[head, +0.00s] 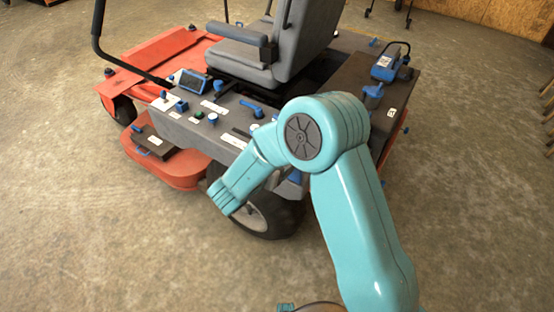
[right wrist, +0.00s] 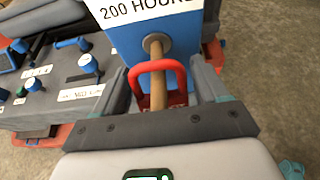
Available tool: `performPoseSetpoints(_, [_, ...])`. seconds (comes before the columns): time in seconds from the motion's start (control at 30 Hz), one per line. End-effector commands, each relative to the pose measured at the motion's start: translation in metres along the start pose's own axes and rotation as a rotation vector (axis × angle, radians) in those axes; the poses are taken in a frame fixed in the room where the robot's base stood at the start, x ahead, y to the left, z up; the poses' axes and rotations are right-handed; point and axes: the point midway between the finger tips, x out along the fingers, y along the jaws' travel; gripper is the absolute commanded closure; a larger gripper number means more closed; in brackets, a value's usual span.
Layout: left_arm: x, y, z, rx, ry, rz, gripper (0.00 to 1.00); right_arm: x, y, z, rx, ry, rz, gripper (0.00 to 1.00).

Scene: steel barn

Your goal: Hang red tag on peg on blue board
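The blue board (right wrist: 128,38), with a white "200 HOURS" label, stands straight ahead in the right wrist view. A wooden peg (right wrist: 156,52) sticks out from it toward the camera. The red tag (right wrist: 179,72) has an arched loop, and the peg passes through it. The tag's lower part is mostly hidden by my gripper's body. My right gripper (right wrist: 160,75) has its grey fingers on either side of the tag, apparently with gaps, so it looks open. In the head view my right arm hides the gripper, tag and peg. My left gripper is not in view.
A red and grey ride-on mower (head: 130,90) with a seat (head: 305,40) stands on the concrete floor. Its control panel (head: 200,128) carries knobs and levers, close to the left of the board. A blue device (head: 383,68) sits on the right side. The surrounding floor is clear.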

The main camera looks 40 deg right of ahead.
Motion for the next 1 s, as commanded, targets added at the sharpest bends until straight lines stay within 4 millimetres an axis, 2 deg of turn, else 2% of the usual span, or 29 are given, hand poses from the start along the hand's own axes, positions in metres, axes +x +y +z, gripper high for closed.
performPoseSetpoints(0.03, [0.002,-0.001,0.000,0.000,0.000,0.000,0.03,0.008,-0.004,-0.005,0.000,0.009,-0.014,0.11])
performPoseSetpoints(0.3, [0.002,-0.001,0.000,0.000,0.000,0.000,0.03,0.007,-0.004,-0.005,-0.001,0.010,-0.014,0.11])
performPoseSetpoints(0.47, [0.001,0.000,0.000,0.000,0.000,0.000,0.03,-0.006,-0.003,-0.005,-0.002,0.010,-0.011,0.11])
performPoseSetpoints(0.57, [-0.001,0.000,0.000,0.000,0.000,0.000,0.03,-0.029,-0.003,-0.004,-0.002,0.006,-0.007,0.11])
performPoseSetpoints(0.8, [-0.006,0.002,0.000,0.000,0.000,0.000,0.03,-0.096,-0.002,0.000,0.000,-0.003,0.002,0.11])
performPoseSetpoints(1.0, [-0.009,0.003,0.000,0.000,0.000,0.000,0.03,-0.143,-0.002,0.001,0.002,-0.007,0.003,0.11])
